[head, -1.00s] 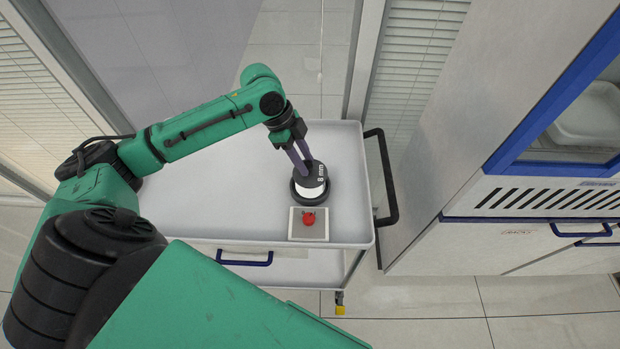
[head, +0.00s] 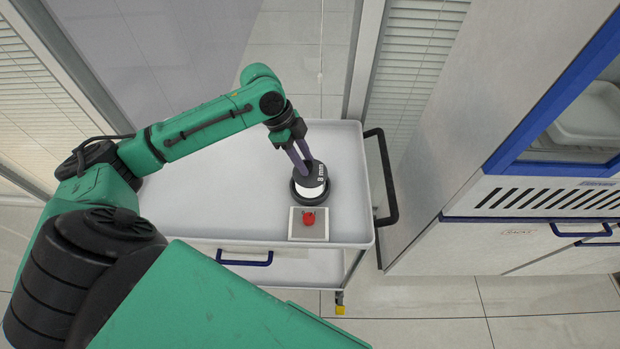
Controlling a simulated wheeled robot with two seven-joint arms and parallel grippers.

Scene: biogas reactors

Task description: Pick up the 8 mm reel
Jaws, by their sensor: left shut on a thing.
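The 8 mm reel (head: 312,187) stands on the right part of a white cart top. It has a dark upper flange marked "8 mm", a white band and a wider dark base. My left gripper (head: 301,162) reaches down from above. Its fingers are shut on the reel at the back left of its upper part. The exact contact of the fingertips is too small to see. The reel still appears to be at the cart top. My right gripper is not in view.
A cabinet with blue trim (head: 500,210) stands further right. The cart top's left part is clear.

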